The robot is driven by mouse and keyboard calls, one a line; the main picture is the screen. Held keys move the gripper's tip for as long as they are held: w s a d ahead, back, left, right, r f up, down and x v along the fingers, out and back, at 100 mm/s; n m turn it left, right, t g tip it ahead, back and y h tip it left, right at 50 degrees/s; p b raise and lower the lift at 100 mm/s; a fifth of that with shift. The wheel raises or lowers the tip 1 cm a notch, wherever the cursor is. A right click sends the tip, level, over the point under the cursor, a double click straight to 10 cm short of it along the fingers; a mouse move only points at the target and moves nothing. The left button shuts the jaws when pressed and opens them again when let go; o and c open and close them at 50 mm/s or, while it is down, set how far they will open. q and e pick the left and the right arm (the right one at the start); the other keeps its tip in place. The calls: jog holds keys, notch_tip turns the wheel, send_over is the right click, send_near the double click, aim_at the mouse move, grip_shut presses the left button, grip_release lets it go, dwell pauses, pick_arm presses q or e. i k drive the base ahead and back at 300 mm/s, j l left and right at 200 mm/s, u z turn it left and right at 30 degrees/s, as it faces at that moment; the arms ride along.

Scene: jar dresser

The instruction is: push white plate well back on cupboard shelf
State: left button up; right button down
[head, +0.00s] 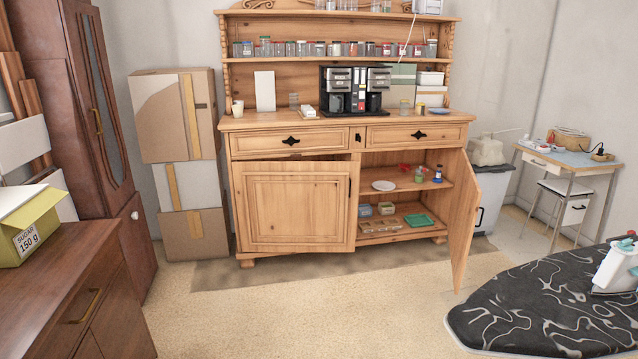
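A small white plate (383,185) lies flat on the upper shelf (400,178) inside the right half of the wooden cupboard (290,208), left of the shelf's middle and near its front edge. The right cupboard door (462,218) stands wide open toward me. The left door (294,206) looks shut or nearly shut. Neither of my grippers shows in the head view.
On the same shelf, a small green cup (419,176) and a dark blue bottle (438,174) stand right of the plate. An ironing board (540,300) with an iron is at the right front; a brown dresser (70,285) is at left. The floor between is clear.

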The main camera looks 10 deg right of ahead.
aim_at(381, 185)
jog(key=i+l, duration=0.15)
jog(key=i, duration=0.45)
jog(key=i+l, duration=0.15)
jog(key=i, duration=0.4)
jog(key=i+l, duration=0.15)
jog(key=i, duration=0.45)
jog(key=i+l+z, duration=0.1)
jog(key=i+z, duration=0.25)
jog(key=i, duration=0.4)
jog(key=i+j+z, duration=0.15)
jog(key=i+z, duration=0.2)
jog(key=i, duration=0.45)
